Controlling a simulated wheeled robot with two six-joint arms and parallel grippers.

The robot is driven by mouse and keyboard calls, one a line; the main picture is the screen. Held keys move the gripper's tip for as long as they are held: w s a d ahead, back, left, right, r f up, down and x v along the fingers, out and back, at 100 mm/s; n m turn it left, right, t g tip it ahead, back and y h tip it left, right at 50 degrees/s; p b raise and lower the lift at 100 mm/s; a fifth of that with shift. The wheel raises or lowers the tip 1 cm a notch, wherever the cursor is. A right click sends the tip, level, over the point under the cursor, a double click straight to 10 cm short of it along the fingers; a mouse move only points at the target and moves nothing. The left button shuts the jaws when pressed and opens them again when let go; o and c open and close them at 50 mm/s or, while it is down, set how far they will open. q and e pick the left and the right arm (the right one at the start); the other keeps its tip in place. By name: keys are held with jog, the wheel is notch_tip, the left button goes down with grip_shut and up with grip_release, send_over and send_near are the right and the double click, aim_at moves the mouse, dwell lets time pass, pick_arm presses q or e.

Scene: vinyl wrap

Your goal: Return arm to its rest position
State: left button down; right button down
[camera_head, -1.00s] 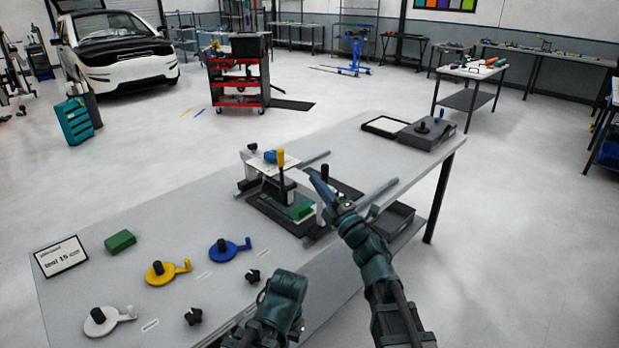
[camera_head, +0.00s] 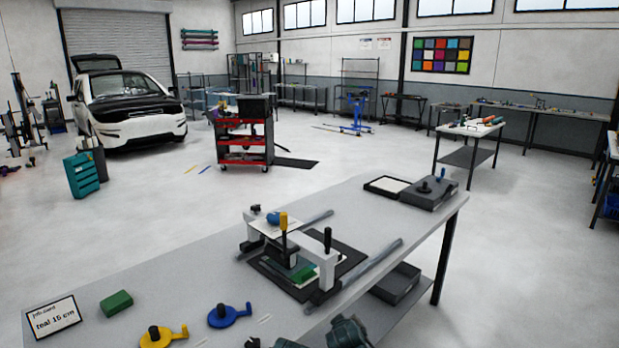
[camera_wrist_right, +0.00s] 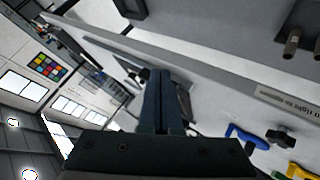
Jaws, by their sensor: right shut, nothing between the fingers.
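My right gripper (camera_wrist_right: 160,80) shows in the right wrist view with its two dark fingers pressed together and nothing between them. A part of my right arm (camera_head: 347,332) shows at the bottom edge of the head view, in front of the workbench; its gripper is hidden there. Only a small dark piece of my left arm shows at the bottom edge, and the left gripper is out of view.
A blue crank piece (camera_head: 224,318), a yellow one (camera_head: 158,338), a green block (camera_head: 116,302) and a card (camera_head: 53,317) lie on the bench's left. A dark box (camera_head: 428,192) sits at its far end. Open floor (camera_head: 530,260) lies to the right.

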jog(key=s+a+f+m+g, duration=0.1)
jog(key=s+f+g, duration=0.3)
jog(key=s, duration=0.6)
jog(key=s+a+f+m+g, duration=0.2)
jog(key=s+g, duration=0.4)
jog(key=s, duration=0.5)
jog(key=shift+s+a+f, duration=0.15)
jog(key=shift+a+f, duration=0.2)
jog(key=shift+f, duration=0.5)
